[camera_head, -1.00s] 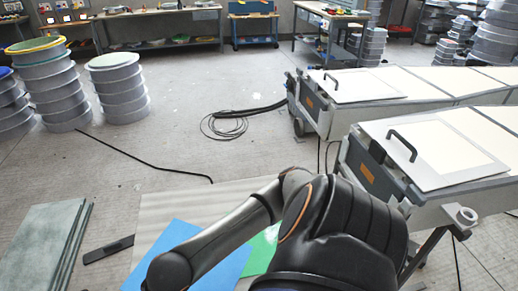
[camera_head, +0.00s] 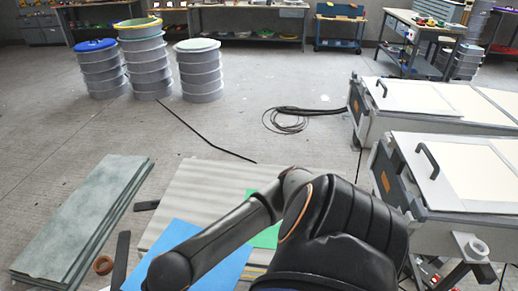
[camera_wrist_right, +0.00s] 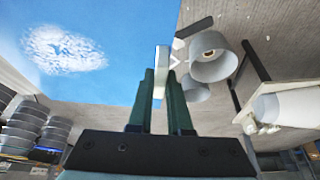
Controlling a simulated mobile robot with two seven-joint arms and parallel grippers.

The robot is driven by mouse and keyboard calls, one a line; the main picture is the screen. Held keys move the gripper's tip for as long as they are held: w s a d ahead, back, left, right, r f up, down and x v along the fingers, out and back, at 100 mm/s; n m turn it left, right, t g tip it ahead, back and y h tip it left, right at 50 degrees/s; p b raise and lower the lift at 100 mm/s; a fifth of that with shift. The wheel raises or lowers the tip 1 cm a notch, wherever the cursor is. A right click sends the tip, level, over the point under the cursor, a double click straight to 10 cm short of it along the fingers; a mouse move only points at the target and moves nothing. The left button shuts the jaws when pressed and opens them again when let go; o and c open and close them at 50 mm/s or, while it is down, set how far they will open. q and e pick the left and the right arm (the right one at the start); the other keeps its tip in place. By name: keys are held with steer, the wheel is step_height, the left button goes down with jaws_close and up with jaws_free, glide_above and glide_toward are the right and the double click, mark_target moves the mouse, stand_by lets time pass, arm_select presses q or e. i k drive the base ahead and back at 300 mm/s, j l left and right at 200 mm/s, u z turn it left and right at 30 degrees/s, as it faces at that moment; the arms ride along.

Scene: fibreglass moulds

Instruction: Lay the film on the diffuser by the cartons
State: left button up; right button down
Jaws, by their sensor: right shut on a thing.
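A blue sheet (camera_head: 190,240), which looks like the film, is at the lower middle of the head view, partly behind my arm. In the right wrist view the blue sheet (camera_wrist_right: 80,55) fills the upper left. My right gripper (camera_wrist_right: 162,88) is shut at its edge, with a small pale block (camera_wrist_right: 162,72) between the fingertips. The head view does not show this gripper. Pale framed panels with handles, one near (camera_head: 476,172) and one far (camera_head: 425,97), lie on long grey units at the right; I cannot tell if either is the diffuser. I recognise no cartons. My left gripper is out of view.
A ribbed board (camera_head: 200,190) lies on the floor with a green sheet (camera_head: 266,236) over it. Grey-green slabs (camera_head: 85,215) are stacked at the left. Several drum stacks (camera_head: 148,68) and a coiled cable (camera_head: 290,122) stand beyond. The middle floor is mostly clear.

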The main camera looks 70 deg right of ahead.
mark_target(476, 169)
steer(key=k+u, duration=0.2)
steer(key=k, duration=0.55)
steer(key=k+z, duration=0.35)
steer(key=k, duration=0.4)
steer(key=k+l+z, duration=0.1)
steer(key=k+z, duration=0.2)
steer(key=k, duration=0.4)
